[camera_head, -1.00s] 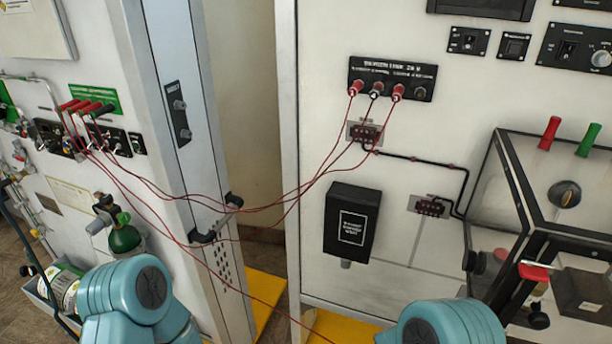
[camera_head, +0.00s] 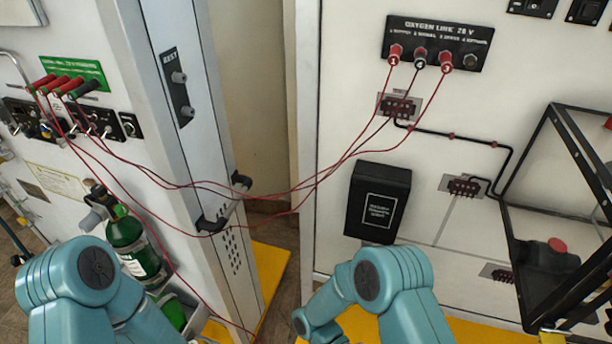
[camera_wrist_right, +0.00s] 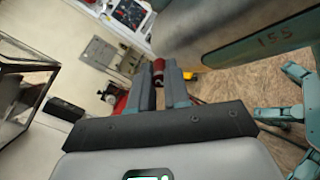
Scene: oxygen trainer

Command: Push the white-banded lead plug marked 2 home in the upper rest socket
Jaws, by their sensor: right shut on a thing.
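The rest panel (camera_head: 176,88), labelled REST, is on the narrow face of the left cabinet in the head view. Its upper rest socket (camera_head: 179,77) looks empty and is a short grey stub. In the right wrist view my right gripper (camera_wrist_right: 160,76) is shut on a small red and dark plug (camera_wrist_right: 158,66). No white band or number can be made out on it. The right gripper is hidden in the head view, so its place relative to the rest socket cannot be told. My left gripper is out of view.
Red leads (camera_head: 290,188) sag across the gap to the left cabinet's plugs (camera_head: 62,87). A handle (camera_head: 222,205) juts out below the rest panel. A green cylinder (camera_head: 135,245) stands lower left.

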